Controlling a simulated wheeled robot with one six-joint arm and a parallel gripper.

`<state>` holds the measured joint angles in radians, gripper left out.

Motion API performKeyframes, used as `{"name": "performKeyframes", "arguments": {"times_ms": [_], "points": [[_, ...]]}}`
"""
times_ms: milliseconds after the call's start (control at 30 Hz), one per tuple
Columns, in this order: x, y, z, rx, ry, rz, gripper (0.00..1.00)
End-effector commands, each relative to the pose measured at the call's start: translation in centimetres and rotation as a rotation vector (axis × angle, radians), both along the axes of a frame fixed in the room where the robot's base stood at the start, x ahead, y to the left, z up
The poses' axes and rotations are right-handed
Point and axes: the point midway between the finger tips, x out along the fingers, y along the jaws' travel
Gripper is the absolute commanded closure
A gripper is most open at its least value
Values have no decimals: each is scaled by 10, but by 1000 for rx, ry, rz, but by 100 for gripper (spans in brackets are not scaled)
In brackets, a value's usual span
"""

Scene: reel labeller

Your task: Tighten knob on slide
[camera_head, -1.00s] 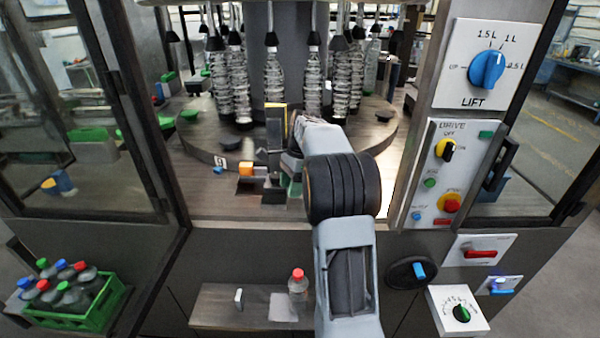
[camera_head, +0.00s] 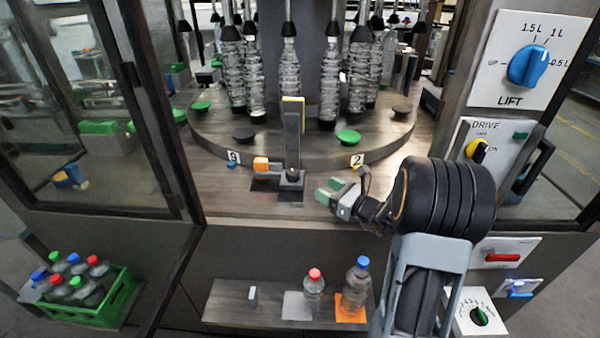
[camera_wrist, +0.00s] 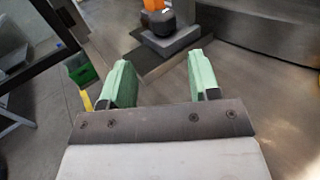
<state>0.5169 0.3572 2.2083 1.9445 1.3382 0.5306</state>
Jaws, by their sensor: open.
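The slide is an upright grey post (camera_head: 292,140) with a yellow top, on a grey foot at the front of the round table. A small dark knob (camera_head: 294,176) shows low on the foot, and an orange block (camera_head: 261,164) is on its left side. In the wrist view a black knob (camera_wrist: 160,22) sits on the grey foot (camera_wrist: 172,43), with orange above it, beyond my fingertips. My gripper (camera_head: 338,193) has green fingers, is open and empty, and is to the right of the foot, apart from it. Its fingers also show in the wrist view (camera_wrist: 158,80).
Clear bottles (camera_head: 330,80) hang around the round table (camera_head: 215,135), behind the post. Number plates 9 (camera_head: 233,157) and 2 (camera_head: 357,160) are on its front edge. Two capped bottles stand on the lower shelf (camera_head: 235,305). A door frame (camera_head: 150,110) stands left, control panels right.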

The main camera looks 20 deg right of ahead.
Motion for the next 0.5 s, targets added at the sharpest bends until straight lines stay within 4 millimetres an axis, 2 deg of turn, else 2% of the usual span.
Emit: {"name": "performKeyframes", "arguments": {"times_ms": [500], "points": [[76, 56, 2, 1, 2, 5, 44]]}}
